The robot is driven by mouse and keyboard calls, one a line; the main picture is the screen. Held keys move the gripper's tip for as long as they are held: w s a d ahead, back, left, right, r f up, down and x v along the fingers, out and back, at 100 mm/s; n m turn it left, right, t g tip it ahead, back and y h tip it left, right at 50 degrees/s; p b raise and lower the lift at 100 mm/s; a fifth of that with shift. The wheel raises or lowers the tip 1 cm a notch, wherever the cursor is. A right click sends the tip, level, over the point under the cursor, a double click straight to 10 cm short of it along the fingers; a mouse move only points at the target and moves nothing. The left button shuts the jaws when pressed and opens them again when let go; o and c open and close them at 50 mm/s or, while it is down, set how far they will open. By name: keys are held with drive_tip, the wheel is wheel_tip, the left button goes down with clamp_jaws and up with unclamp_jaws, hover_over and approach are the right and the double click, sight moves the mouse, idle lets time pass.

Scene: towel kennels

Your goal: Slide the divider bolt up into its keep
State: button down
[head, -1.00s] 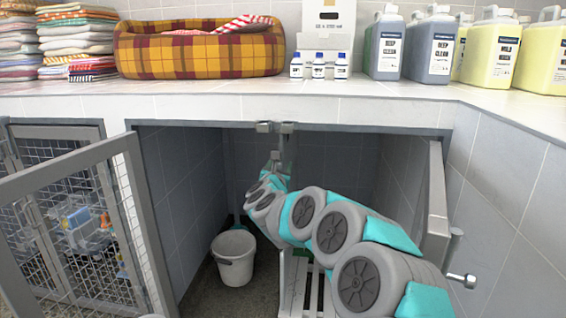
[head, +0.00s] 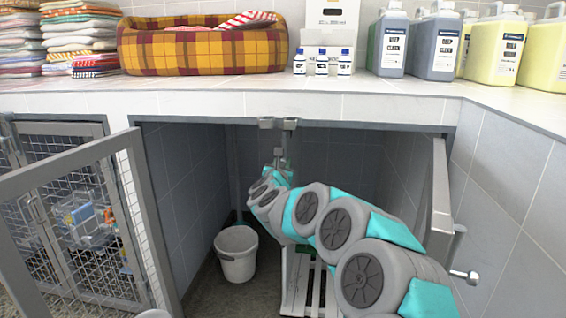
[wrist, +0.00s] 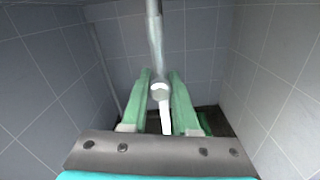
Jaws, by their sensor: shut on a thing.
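The divider bolt (wrist: 155,45) is a grey upright rod in the wrist view, with a rounded end and a pale handle piece below it. My gripper (wrist: 160,78) has its two green fingers on either side of that lower part and is shut on it. In the head view my arm reaches into the open kennel bay, and its end is small and partly hidden by the arm's links. Small metal brackets (head: 290,124) sit under the counter's front edge above my gripper; which one is the keep is hard to tell.
A white bucket (head: 236,262) stands on the bay floor left of my arm. An open mesh gate (head: 75,225) is at the left and a grey door edge (head: 440,205) at the right. The counter (head: 300,107) above holds a plaid pet bed, towels and bottles.

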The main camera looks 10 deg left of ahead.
idle(0.8)
drive_tip(key=shift+r, duration=1.9)
drive_tip(key=c, duration=0.7)
unclamp_jaws()
drive_tip(key=shift+f, duration=0.1)
drive_tip(key=shift+s, duration=0.15)
drive_tip(key=s+b, duration=0.1)
drive_tip(key=s, duration=0.6)
drive_tip(key=shift+s+a+b, duration=0.2)
drive_tip(key=shift+s+b, duration=0.05)
drive_tip(key=shift+b, duration=0.1)
